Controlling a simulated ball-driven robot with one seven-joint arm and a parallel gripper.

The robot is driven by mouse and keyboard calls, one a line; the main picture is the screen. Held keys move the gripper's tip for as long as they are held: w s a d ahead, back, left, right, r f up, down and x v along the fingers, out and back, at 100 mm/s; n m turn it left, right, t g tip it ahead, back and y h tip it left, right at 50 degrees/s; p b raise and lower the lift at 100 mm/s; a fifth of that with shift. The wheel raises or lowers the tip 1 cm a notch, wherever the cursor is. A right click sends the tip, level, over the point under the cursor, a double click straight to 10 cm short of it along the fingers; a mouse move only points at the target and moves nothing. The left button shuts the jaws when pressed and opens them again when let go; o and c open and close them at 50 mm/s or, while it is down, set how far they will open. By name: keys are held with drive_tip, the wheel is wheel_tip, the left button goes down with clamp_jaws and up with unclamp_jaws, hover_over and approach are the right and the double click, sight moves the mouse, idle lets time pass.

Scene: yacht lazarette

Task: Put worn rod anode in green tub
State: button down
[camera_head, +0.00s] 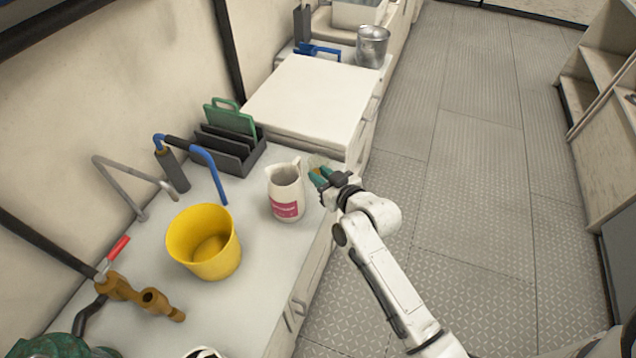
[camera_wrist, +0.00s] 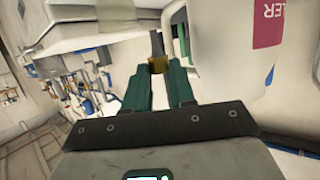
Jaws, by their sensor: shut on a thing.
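My gripper (camera_head: 319,176) is at the counter's right edge, just right of the white jug, with its green fingers pointing up and left in the head view. In the wrist view, my gripper (camera_wrist: 158,80) is shut on a small brass-coloured plug with a grey rod standing out of it, which looks like the worn rod anode (camera_wrist: 157,63). In the head view the anode is too small to make out clearly. I see no green tub in either view.
A white jug (camera_head: 286,192) with a pink label stands close left of my gripper. A yellow bucket (camera_head: 204,243), a dark rack (camera_head: 228,151) with a green board and a blue-handled pump (camera_head: 208,160) share the counter. A metal bucket (camera_head: 372,46) stands farther back.

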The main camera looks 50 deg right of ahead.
drive_tip(key=f, duration=0.1)
drive_tip(key=w+d+f, duration=0.1)
drive_tip(key=w+f, duration=0.1)
drive_tip(key=shift+w+d+f, duration=0.15)
drive_tip(key=shift+d+f, duration=0.05)
drive_tip(key=shift+d, duration=0.1)
drive_tip(key=shift+w+d+f+b, duration=0.15)
drive_tip(key=shift+f+b, duration=0.55)
drive_tip(key=shift+f, duration=1)
drive_tip(key=shift+f, duration=0.15)
drive_tip(key=c, duration=0.9)
unclamp_jaws()
drive_tip(key=shift+c, duration=0.2)
